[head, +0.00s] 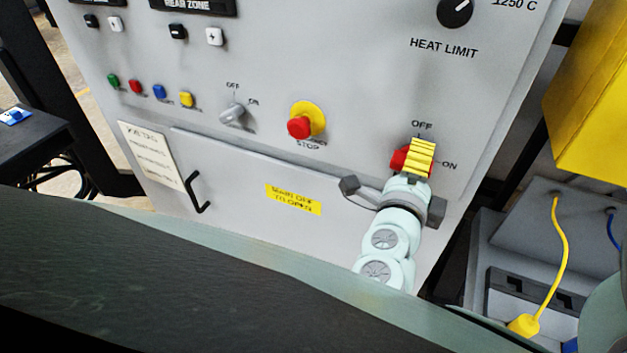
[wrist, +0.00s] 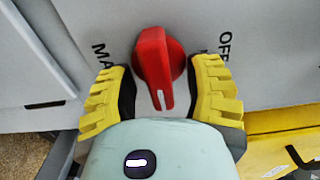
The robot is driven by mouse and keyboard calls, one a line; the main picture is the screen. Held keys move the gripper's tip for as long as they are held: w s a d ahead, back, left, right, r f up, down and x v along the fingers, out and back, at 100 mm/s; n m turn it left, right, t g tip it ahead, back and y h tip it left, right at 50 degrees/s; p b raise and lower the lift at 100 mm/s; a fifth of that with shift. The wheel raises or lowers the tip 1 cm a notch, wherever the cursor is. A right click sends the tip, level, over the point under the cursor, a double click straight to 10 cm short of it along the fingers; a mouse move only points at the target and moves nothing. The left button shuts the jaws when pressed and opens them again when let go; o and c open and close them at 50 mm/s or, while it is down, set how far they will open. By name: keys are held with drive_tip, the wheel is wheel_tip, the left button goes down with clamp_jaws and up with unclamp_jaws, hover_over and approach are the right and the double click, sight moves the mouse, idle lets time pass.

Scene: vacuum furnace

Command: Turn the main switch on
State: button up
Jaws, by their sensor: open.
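The main switch is a red rotary knob (wrist: 155,62) on the grey panel, with a white mark at the lower end of its handle in the wrist view. It also shows in the head view (head: 397,160), partly hidden by my gripper, with the labels OFF above and ON to the right. My gripper (wrist: 162,72) is open, with one yellow finger on each side of the knob. A gap shows beside each finger, and neither is closed on the knob. In the head view my gripper (head: 421,157) is at the panel in front of the knob.
A red stop button (head: 299,127) on a yellow collar and a small grey selector (head: 232,115) lie left of the switch. The lower panel door has a black handle (head: 197,193) and a yellow label (head: 294,199). A yellow box (head: 590,90) stands at right.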

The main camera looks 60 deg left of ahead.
drive_tip(key=v, duration=1.1)
drive_tip(key=shift+s, duration=0.2)
drive_tip(key=shift+d, duration=0.15)
drive_tip(key=shift+w, duration=0.1)
idle(0.4)
